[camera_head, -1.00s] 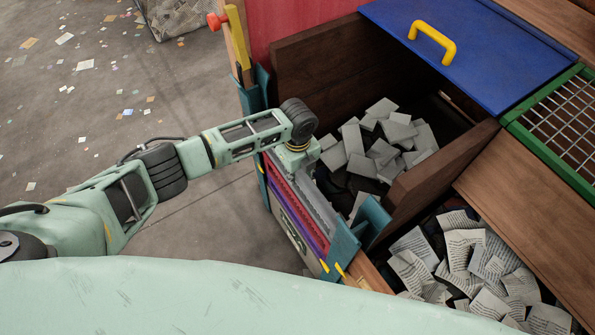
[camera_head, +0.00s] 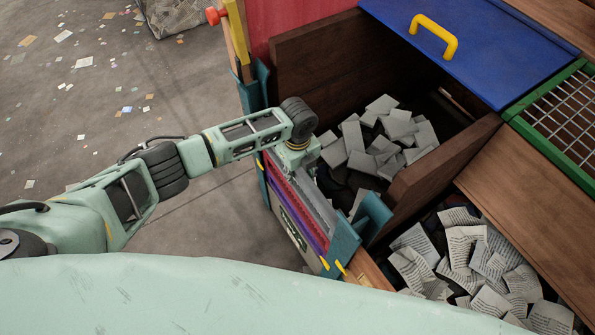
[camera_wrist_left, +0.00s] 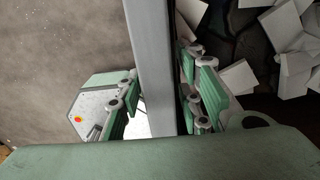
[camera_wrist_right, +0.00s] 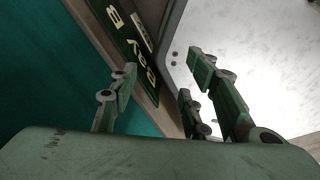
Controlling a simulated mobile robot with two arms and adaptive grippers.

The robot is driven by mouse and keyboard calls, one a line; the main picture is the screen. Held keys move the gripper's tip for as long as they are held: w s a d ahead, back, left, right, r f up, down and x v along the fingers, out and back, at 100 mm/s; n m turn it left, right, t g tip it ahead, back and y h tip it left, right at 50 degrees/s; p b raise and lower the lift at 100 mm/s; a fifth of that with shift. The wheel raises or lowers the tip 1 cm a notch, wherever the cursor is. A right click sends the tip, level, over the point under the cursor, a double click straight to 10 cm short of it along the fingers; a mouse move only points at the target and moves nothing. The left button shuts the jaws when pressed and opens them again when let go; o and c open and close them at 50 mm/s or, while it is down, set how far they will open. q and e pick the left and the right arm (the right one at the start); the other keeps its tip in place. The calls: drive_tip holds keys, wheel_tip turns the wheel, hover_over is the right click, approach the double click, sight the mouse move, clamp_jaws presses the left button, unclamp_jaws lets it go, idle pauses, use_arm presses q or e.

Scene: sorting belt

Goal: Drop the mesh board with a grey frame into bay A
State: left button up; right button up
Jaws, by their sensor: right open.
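The grey-framed board (camera_head: 318,200) stands upright in the rack on the front of the bin, beside red and purple panels; its mesh face is hidden. In the left wrist view its grey edge (camera_wrist_left: 150,65) runs between the fingers. My left gripper (camera_head: 297,156) reaches down onto the board's top; its fingers (camera_wrist_left: 160,85) lie on either side of the edge and look closed on it. No label for bay A is readable.
An open wooden bay holds grey blocks (camera_head: 385,150); another holds printed paper (camera_head: 470,250). A blue lid (camera_head: 480,40) with a yellow handle and a green-framed mesh (camera_head: 565,110) lie at the right. Teal brackets (camera_head: 345,245) hold the rack. The floor at left has scraps.

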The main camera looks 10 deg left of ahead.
use_arm(q)
drive_tip(key=shift+o, duration=0.6)
drive_tip(key=shift+s+f, duration=0.1)
wheel_tip(320, 180, up, 12)
drive_tip(key=shift+r, duration=0.1)
idle(0.5)
